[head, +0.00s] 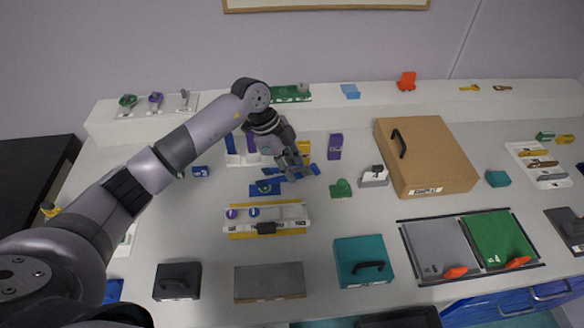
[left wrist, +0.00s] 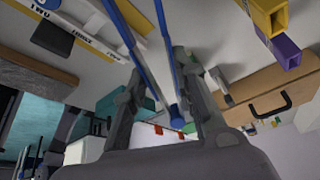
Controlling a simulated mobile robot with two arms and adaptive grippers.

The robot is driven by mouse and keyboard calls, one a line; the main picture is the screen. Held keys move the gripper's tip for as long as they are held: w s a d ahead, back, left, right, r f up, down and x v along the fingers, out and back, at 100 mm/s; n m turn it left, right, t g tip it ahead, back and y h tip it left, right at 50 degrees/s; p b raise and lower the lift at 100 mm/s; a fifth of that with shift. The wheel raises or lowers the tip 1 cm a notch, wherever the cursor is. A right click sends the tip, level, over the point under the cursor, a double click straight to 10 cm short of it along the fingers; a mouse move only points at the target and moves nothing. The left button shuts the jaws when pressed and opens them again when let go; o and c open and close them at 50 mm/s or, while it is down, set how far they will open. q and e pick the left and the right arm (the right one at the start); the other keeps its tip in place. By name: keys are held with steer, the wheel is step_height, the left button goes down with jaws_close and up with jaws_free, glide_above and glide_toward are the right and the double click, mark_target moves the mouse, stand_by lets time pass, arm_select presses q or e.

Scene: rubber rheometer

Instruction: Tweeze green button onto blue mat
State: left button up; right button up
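My left gripper (head: 294,171) is low over the table, by a dark blue mat (head: 256,191). In the left wrist view two long blue strips, looking like blue tweezers (left wrist: 160,70), run between its fingers (left wrist: 160,68) and join near the palm. The fingers appear closed onto the strips. In the head view blue pieces show on both sides of the fingertips. A small round green and white spot (head: 264,187) shows on the mat; I cannot tell whether it is the green button. My right gripper is not in view.
A white tray (head: 290,211) with a purple and a blue disc is in front of the mat. A green piece (head: 341,188), a grey block (head: 374,177) and a large brown box (head: 425,155) stand to the right. A teal box (head: 350,250) is nearer.

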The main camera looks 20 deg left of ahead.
arm_select(q)
step_height(320, 180, up, 8)
steer(key=p, duration=0.5)
steer(key=shift+p, duration=0.4)
steer(key=shift+f, duration=0.1)
